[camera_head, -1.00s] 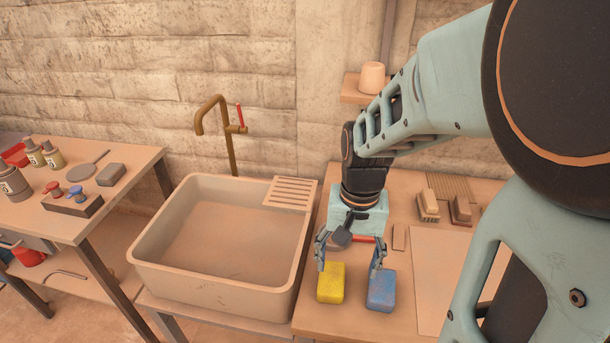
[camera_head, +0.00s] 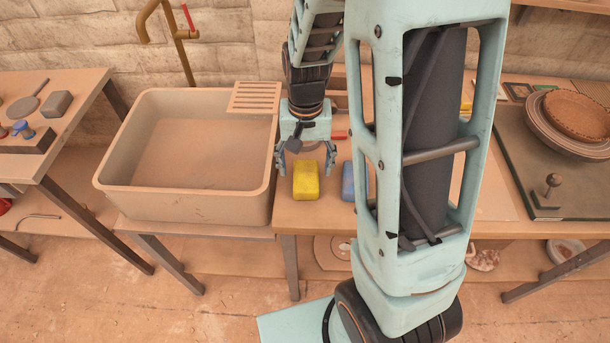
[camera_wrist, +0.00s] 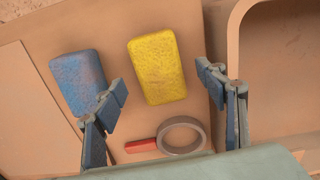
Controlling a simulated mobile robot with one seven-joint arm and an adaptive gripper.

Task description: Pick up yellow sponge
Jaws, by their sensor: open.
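The yellow sponge (camera_head: 306,181) lies flat on the wooden table just right of the sink. It also shows in the wrist view (camera_wrist: 157,68), upper middle, fully in sight. My gripper (camera_head: 305,172) is open and empty, its fingers spread wide behind and above the sponge in the head view. In the wrist view my gripper (camera_wrist: 163,105) has one finger on each side, with the sponge lying between and beyond the fingertips. No contact with the sponge shows.
A blue sponge (camera_wrist: 78,82) lies beside the yellow one, close to one finger. A ring-shaped tool with a red handle (camera_wrist: 180,136) lies under the gripper. The sink (camera_head: 190,205) stands close at the left. A board with plates (camera_head: 560,185) is at the right.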

